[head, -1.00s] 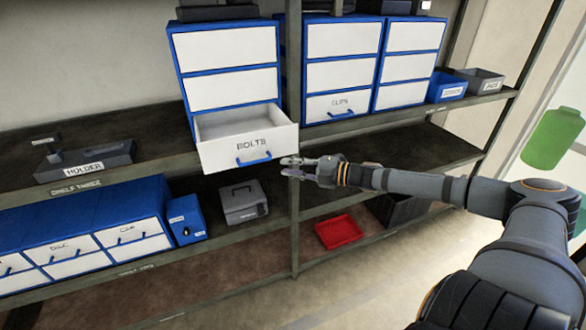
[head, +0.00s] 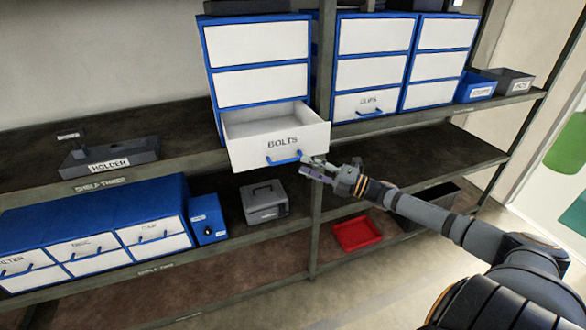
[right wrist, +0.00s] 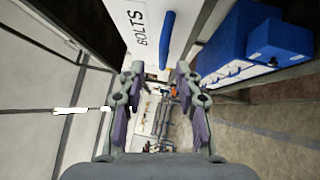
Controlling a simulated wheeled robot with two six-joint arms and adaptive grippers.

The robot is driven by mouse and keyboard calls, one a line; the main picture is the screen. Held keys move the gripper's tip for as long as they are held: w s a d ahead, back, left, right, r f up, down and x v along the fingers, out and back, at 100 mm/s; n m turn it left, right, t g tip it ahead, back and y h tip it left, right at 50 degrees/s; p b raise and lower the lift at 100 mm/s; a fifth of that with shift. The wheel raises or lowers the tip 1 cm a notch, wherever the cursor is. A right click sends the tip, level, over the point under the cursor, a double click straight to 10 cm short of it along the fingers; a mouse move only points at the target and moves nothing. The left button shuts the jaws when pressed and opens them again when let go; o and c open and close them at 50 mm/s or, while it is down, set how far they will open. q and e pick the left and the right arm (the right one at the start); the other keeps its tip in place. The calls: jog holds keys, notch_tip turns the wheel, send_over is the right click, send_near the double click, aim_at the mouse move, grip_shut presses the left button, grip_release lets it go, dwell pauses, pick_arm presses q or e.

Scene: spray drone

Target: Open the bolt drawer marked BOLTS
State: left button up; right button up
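The drawer marked BOLTS (head: 245,150) is pulled out of its blue cabinet (head: 214,80), and its inside looks empty. Its blue bar handle (head: 284,158) is on the white front; handle (right wrist: 167,40) and lettering also show in the right wrist view. My right gripper (head: 312,166) is just right of and slightly below the handle in the head view. In the right wrist view its fingers (right wrist: 157,72) are spread apart with nothing between them, and the handle lies beyond the tips. My left gripper is not in view.
A CLIPS drawer (head: 366,104) is shut to the right, past a shelf post (head: 322,60). A HOLDER tray (head: 115,158), a blue drawer unit (head: 95,205) and a grey box (head: 264,201) are left and below. A red tray (head: 357,233) lies lower down.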

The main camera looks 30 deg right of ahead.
aim_at(289, 160)
jog(key=x, duration=0.6)
jog(key=shift+w+a+f+b, duration=0.1)
jog(key=shift+a+f+b, duration=0.2)
jog(key=shift+b, duration=0.1)
jog(key=shift+r, duration=0.1)
jog(key=shift+d, duration=0.1)
jog(key=shift+w, duration=0.2)
jog(key=shift+s, duration=0.15)
jog(key=c, duration=0.7)
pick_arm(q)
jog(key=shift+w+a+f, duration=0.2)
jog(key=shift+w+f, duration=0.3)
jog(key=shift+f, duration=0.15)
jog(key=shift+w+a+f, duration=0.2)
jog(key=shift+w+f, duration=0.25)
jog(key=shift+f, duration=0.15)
pick_arm(e)
grip_shut()
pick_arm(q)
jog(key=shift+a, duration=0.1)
